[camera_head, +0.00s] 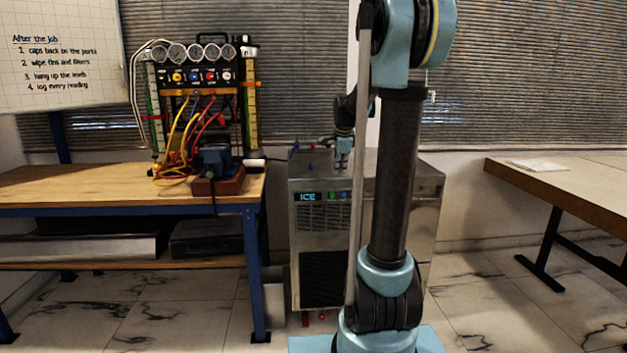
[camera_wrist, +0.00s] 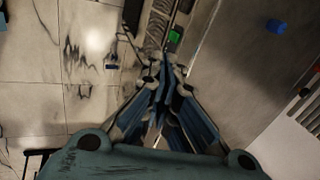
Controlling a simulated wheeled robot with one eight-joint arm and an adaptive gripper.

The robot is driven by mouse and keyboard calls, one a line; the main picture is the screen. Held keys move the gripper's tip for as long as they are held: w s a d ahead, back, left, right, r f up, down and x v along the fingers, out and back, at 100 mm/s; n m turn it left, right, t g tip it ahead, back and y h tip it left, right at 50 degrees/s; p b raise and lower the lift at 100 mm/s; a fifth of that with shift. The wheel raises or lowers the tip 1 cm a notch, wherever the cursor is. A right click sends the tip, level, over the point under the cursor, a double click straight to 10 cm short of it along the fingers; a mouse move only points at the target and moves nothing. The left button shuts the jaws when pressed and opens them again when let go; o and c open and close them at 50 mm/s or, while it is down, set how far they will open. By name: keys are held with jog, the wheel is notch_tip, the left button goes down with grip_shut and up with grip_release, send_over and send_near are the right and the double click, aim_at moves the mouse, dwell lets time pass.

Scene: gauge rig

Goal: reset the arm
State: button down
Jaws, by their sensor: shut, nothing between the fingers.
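My gripper (camera_wrist: 168,75) is shut and empty in the wrist view, its fingertips together above the steel ice machine. In the head view my gripper (camera_head: 343,160) hangs just over the machine's top, partly behind my arm. I cannot tell whether it touches the top. My arm rises in front of the machine and bends out of the top of the picture.
The steel ice machine (camera_head: 325,275) has a lit ICE display, with small blue and dark pieces on top. Left, a wooden bench (camera_head: 90,185) bears a gauge rig (camera_head: 200,75) with coloured hoses. Right, a table (camera_head: 580,190) holds papers. Floor between is clear.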

jog(key=s+f+n, duration=0.5)
jog(key=s+n, duration=0.1)
jog(key=s, duration=0.7)
jog(key=s+a+f+n+g, duration=0.1)
jog(key=s+f+n, duration=0.4)
jog(key=s, duration=0.9)
jog(key=s+f+n+g, duration=0.1)
jog(key=s+f+n, duration=0.4)
jog(key=s, duration=0.8)
jog(key=shift+s+a+f+n, duration=0.15)
jog(key=shift+s+f+n, duration=0.2)
jog(key=shift+n, duration=0.45)
jog(key=shift+w, duration=0.1)
jog(key=shift+w+f, duration=0.15)
jog(key=shift+w, duration=0.2)
